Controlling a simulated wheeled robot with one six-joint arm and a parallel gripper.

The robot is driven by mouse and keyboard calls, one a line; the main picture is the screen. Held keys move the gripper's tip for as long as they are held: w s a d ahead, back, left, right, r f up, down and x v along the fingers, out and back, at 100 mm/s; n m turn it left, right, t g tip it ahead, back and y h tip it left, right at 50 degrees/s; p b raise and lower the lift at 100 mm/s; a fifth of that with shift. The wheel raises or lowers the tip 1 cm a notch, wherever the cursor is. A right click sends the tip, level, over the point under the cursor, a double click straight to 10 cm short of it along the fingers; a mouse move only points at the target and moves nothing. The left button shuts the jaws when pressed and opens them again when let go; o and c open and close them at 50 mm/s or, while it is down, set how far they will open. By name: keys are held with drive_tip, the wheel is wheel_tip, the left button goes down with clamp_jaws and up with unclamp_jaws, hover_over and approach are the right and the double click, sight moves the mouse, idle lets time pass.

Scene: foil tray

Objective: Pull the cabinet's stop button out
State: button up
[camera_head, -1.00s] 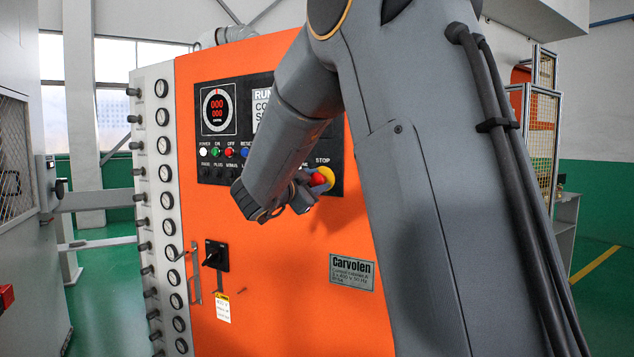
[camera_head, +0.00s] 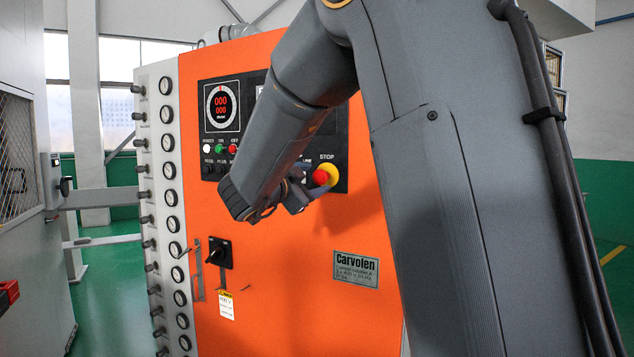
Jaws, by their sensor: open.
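The red stop button (camera_head: 320,178) sits in a yellow surround (camera_head: 331,173) under the word STOP, at the lower right of the black control panel on the orange cabinet (camera_head: 290,260). My gripper (camera_head: 306,190) is just left of the red button, with its fingers beside it. It is open. My wrist hides part of the fingers and the panel. I cannot tell whether a finger touches the button.
Small white, green and red buttons (camera_head: 233,149) line the panel left of my arm. A black rotary switch (camera_head: 219,253) juts out lower on the cabinet front. A column of gauges (camera_head: 170,198) stands on the left. The lower orange front is mostly clear.

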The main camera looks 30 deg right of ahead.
drive_tip(key=shift+b+v, duration=0.4)
drive_tip(key=shift+v, duration=1.85)
drive_tip(key=w+a+f+n+t+y, duration=0.3)
drive_tip(key=w+a+f+n+y, duration=0.1)
drive_tip(key=a+f+n+y, duration=0.6)
drive_tip(key=s+a+f+n+g+y, duration=0.2)
drive_tip(key=s+f+n, duration=0.15)
drive_tip(key=f, duration=0.35)
drive_tip(key=s+a+f+n+g+y, duration=0.15)
drive_tip(key=s+f, duration=0.25)
drive_tip(key=f, duration=0.4)
drive_tip(key=s+f+n+g, duration=0.1)
drive_tip(key=s+f+g, duration=0.2)
drive_tip(key=s, duration=0.5)
drive_tip(key=s+f+n+g+y, duration=0.1)
drive_tip(key=s+f+n+g, duration=0.1)
drive_tip(key=s+f, duration=0.3)
drive_tip(key=s+f+n+g, duration=0.2)
drive_tip(key=s+f+g, duration=0.2)
drive_tip(key=s, duration=0.7)
drive_tip(key=shift+s+d+f, duration=0.15)
drive_tip(key=shift+d+f, duration=0.2)
drive_tip(key=shift+f, duration=0.15)
